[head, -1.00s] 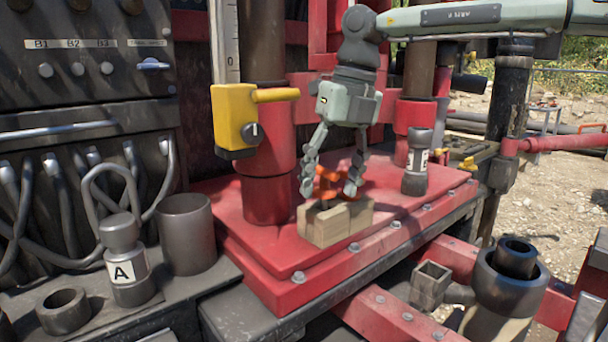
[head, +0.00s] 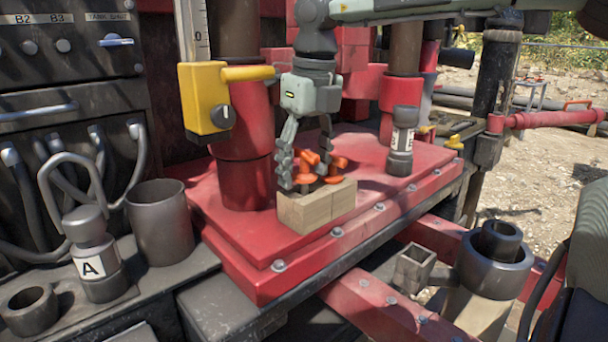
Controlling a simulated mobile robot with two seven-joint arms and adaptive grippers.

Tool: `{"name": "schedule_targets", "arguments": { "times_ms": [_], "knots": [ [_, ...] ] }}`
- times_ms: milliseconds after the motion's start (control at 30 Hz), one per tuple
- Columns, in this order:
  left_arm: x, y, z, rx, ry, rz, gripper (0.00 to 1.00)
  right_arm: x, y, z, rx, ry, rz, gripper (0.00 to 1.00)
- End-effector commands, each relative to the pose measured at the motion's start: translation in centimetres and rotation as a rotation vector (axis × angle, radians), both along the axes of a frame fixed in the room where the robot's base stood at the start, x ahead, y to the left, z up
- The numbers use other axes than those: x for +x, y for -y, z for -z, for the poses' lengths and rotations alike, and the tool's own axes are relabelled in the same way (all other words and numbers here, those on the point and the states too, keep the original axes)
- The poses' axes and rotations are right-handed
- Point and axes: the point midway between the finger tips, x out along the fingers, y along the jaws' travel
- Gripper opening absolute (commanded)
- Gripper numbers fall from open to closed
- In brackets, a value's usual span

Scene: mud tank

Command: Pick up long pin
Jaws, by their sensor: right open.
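Two pins with orange T-shaped handles stand in a wooden block (head: 318,206): a left orange pin (head: 305,166) and a right orange pin (head: 334,169). Their shafts are mostly hidden, so I cannot tell which is the long one. The block sits on the red deck. My right gripper (head: 306,168) points down over the block, open. One finger is just left of the left handle; the other is behind the handles, its tip partly hidden. I cannot tell whether either finger touches a pin. My left gripper is not in view.
A yellow box (head: 203,98) with a handle is left of the gripper. A labelled dark cylinder (head: 401,142) stands right of the block. A cylinder marked A (head: 94,265) and an open cup (head: 160,222) stand at left. The deck's front edge is clear.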

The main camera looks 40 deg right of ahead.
Motion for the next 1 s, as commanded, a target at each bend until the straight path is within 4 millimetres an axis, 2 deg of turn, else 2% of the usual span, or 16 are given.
{"name": "schedule_targets", "arguments": {
  "times_ms": [67,267,733,1000],
  "knots": [
    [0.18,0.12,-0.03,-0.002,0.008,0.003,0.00,0.05,-0.04,0.67,0.001,0.000,0.000,0.60],
    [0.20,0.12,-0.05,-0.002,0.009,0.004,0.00,0.08,-0.02,0.69,0.000,0.001,0.001,0.60],
    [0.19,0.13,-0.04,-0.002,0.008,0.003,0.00,0.08,-0.01,0.66,0.000,0.002,0.001,0.02],
    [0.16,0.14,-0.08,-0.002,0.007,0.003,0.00,0.14,0.00,0.22,-0.001,0.004,0.001,0.02]
  ]
}}
